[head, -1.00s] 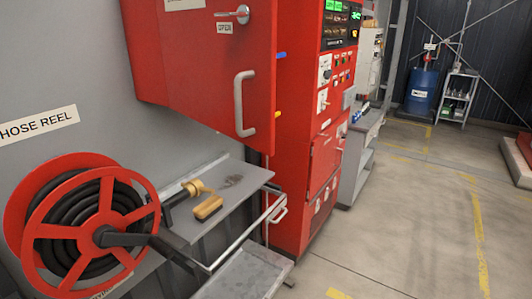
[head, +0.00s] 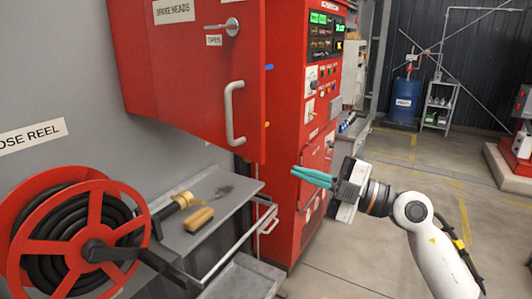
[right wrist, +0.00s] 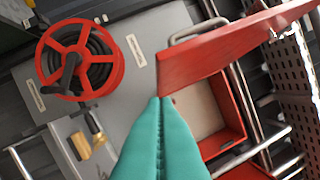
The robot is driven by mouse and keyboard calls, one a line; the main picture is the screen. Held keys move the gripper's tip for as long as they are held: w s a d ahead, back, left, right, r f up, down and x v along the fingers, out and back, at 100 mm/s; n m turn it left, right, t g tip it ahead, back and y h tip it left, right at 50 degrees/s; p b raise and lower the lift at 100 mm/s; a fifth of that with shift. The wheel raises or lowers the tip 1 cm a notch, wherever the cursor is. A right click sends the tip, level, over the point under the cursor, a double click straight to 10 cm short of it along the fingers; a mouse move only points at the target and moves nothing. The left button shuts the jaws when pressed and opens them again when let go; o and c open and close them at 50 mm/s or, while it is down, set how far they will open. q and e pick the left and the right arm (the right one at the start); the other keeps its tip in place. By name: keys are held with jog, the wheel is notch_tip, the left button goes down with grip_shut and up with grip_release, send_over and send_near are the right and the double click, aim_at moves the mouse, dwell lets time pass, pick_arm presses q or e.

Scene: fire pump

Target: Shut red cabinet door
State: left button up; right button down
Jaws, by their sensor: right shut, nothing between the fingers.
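The red cabinet door (head: 185,75) fills the upper left of the head view, with a grey bar handle (head: 233,113), a lever and an "OPEN" label on its face. In the right wrist view the door (right wrist: 225,52) stands swung out, and the cabinet's pale interior (right wrist: 200,108) shows beside it. My right gripper (head: 296,174) has teal fingers, shut and empty, pointing left just right of and below the door's free edge. In the right wrist view the fingertips (right wrist: 160,99) appear close to the door's lower corner; I cannot tell whether they touch. My left gripper is not in view.
A red control panel cabinet (head: 312,120) stands behind the door. The floor (head: 400,165) on the right is mostly clear.

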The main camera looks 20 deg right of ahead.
aim_at(265, 152)
jog(key=s+a+r+n+g+h, duration=0.1)
jog(key=s+a+r+n, duration=0.15)
jog(key=s, duration=0.25)
jog(key=s+a+r+n+h, duration=0.1)
jog(key=s+a+r+n, duration=0.1)
jog(key=s+r, duration=0.2)
jog(key=shift+m, duration=0.25)
jog(key=w+a+p, duration=0.1)
jog(key=w+p, duration=0.1)
jog(key=w, duration=0.1)
jog(key=w+a+p, duration=0.3)
jog(key=w+p, duration=0.1)
jog(key=w, duration=0.1)
jog(key=shift+w+a+f, duration=0.25)
jog(key=shift+w+a, duration=0.05)
jog(key=shift+a, duration=0.1)
jog(key=shift+w+d, duration=0.1)
jog(key=shift+d, duration=0.5)
jog(key=shift+a, duration=0.1)
